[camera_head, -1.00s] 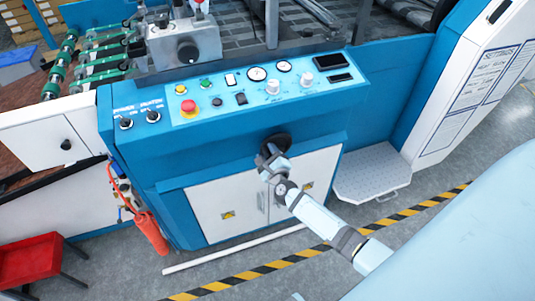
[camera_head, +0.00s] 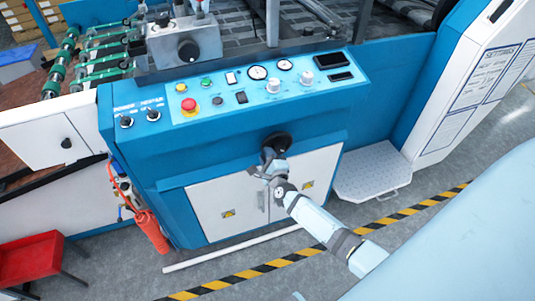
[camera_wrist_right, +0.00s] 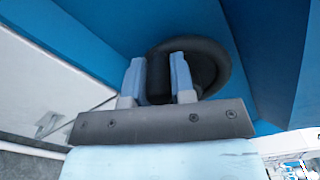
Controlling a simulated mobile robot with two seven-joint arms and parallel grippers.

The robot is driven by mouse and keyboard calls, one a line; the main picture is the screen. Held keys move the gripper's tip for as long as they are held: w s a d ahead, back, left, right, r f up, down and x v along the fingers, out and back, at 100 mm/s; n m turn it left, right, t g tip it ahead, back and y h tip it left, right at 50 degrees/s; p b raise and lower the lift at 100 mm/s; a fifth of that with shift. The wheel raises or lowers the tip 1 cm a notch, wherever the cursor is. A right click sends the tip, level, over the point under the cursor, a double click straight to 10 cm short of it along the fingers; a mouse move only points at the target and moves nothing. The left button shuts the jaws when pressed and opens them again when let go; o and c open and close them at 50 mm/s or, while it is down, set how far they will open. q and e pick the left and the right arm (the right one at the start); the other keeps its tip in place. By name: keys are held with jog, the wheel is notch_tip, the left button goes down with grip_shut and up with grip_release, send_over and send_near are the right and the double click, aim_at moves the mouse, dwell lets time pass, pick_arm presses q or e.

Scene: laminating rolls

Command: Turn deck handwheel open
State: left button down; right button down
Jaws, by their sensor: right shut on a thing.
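The black deck handwheel (camera_head: 283,140) sits on the blue front of the machine, below the control panel. In the right wrist view the handwheel (camera_wrist_right: 212,66) is a dark round wheel on the blue face. My right gripper (camera_head: 268,153) is at the wheel's lower left side. In the right wrist view, its two blue-grey fingers (camera_wrist_right: 159,78) stand on either side of a dark part of the wheel and are shut on it. Part of the wheel is hidden behind the fingers. My left gripper is not in view.
The control panel (camera_head: 260,85) with knobs, gauges and a red button (camera_head: 189,105) lies above the wheel. White cabinet doors (camera_head: 235,207) are below it.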

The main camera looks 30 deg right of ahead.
jog(key=f+n, duration=0.1)
jog(key=n, duration=0.2)
jog(key=shift+f, duration=0.2)
pick_arm(q)
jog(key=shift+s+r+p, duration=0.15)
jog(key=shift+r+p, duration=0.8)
jog(key=shift+p, duration=0.55)
pick_arm(e)
jog(key=s+d+f+n, duration=0.1)
jog(key=d+f+n, duration=0.2)
jog(key=n, duration=1.7)
jog(key=shift+s+d+f, duration=0.2)
jog(key=shift+s+d, duration=0.15)
jog(key=shift+d, duration=1.7)
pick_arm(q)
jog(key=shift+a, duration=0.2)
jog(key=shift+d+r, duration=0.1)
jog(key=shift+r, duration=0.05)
pick_arm(e)
jog(key=c, duration=1)
grip_release()
jog(key=shift+o, duration=0.2)
